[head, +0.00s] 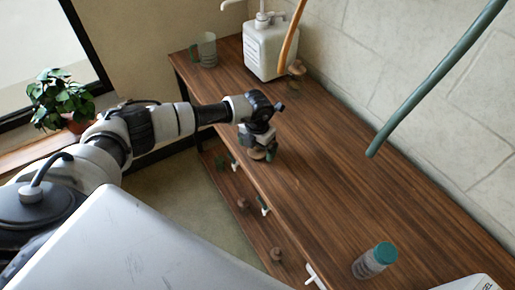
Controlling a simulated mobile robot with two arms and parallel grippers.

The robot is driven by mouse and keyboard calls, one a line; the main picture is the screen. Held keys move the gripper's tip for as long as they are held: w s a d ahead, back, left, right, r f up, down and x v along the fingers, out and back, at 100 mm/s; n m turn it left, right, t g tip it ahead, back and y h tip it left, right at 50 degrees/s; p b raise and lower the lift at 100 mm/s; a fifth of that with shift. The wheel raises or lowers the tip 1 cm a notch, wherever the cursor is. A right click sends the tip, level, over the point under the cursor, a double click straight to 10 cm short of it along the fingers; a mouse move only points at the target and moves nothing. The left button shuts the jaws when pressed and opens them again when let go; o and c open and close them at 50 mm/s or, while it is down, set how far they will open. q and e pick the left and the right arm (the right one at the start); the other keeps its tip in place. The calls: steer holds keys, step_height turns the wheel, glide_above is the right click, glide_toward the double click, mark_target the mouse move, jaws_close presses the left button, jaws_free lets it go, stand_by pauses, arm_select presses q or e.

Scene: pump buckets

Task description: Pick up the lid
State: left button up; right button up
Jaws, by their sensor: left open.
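My left gripper (258,142) reaches over the near edge of the wooden table and points down. It is open. A small tan and greenish piece (258,154) shows right under its fingertips, partly hidden by the gripper. I cannot tell whether it is the lid or whether the fingers touch it. My right gripper is not in view.
A white pump container (270,50) stands at the table's far end, with a small brown knobbed object (297,68) beside it. A greenish mug (204,50) stands at the far left corner. A potted plant (62,98) is by the window. The middle of the table (320,170) is clear.

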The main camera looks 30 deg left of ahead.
arm_select(q)
steer(key=shift+f, duration=0.5)
steer(key=shift+c, duration=0.2)
steer(key=c, duration=1)
steer(key=shift+o, duration=0.2)
steer(key=shift+r, duration=0.1)
